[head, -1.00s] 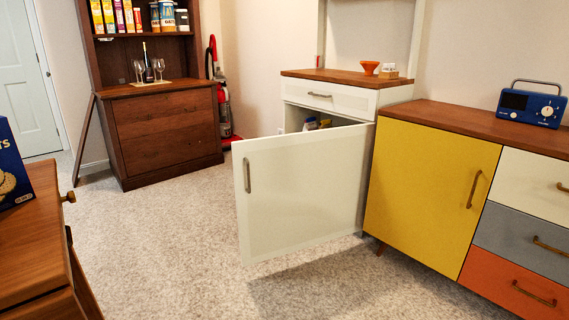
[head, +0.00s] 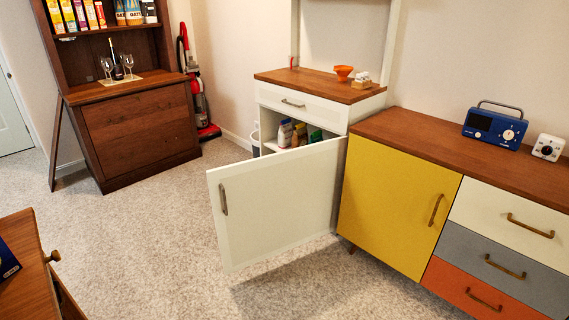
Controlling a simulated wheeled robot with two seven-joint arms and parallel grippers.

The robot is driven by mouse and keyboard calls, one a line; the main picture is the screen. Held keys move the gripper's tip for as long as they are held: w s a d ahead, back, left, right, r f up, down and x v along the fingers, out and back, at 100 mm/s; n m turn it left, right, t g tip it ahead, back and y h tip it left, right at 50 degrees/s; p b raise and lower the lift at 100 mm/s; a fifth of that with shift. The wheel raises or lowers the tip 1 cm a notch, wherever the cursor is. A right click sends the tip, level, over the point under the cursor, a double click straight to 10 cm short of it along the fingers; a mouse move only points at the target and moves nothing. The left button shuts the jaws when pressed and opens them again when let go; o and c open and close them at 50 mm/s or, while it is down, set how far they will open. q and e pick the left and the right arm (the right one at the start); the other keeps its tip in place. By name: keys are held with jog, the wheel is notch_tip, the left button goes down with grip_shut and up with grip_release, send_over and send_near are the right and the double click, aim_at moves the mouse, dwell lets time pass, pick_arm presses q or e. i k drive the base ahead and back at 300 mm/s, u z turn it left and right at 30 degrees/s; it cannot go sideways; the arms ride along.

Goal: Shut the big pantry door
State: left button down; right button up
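The big pantry door (head: 279,200) is the cream lower door of the white hutch (head: 304,118) in the middle of the head view. It stands wide open, hinged on its right side next to the yellow cabinet, and swung out toward me. Its brass handle (head: 223,200) is upright near the free left edge. Behind the door, several packages (head: 291,132) show inside the open compartment; the lower part is hidden by the door. The drawer (head: 294,103) above it is shut. Neither of my grippers is in view.
A sideboard with a yellow door (head: 392,205) adjoins the hutch on the right, with a blue radio (head: 493,127) on top. A wooden table (head: 22,262) is at the lower left. Carpet (head: 140,235) is clear before the door. A red vacuum (head: 200,100) stands behind.

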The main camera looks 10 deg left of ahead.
aim_at(264, 207)
jog(key=z, duration=0.55)
jog(key=i, duration=1.15)
jog(key=u, duration=0.55)
jog(key=i, duration=0.95)
jog(key=u, duration=0.85)
